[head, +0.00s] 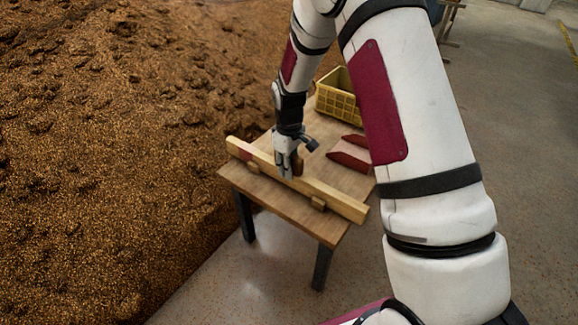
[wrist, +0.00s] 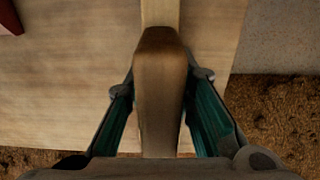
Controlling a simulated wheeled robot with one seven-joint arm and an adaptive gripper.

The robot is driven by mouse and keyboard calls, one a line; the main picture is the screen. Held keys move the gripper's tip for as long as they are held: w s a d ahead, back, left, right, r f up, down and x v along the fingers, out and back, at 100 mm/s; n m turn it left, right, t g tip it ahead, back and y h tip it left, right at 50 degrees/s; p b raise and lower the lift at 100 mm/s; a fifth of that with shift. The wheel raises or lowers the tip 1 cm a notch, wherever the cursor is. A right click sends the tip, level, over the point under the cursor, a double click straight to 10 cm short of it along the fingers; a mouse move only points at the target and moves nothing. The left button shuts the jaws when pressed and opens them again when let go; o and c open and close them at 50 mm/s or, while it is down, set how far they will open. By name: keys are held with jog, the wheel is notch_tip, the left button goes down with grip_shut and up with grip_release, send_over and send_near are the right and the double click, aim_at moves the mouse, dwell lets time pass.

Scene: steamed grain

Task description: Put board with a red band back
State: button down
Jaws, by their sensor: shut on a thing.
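The board with a red band (head: 335,196) is a long pale wooden beam with a dark red band near its left end. It lies lengthwise along the near edge of a small wooden table, over two small wooden blocks (head: 318,203). I cannot tell whether it touches them. My gripper (head: 290,168) points down at the middle of the board, shut on its brown wooden grip. In the wrist view, the grip (wrist: 160,62) sits between the teal finger pads of my gripper (wrist: 160,88), and part of the pale board (wrist: 160,12) shows beyond it.
The table (head: 277,196) also bears dark red wedge-like pieces (head: 348,162) and a yellow crate (head: 336,103) at its far end. A large heap of brown grain (head: 110,160) lies to the left, close to the table. Open concrete floor (head: 210,290) is in front.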

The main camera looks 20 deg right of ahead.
jog(key=shift+f, duration=0.25)
jog(key=c, duration=1.3)
grip_release()
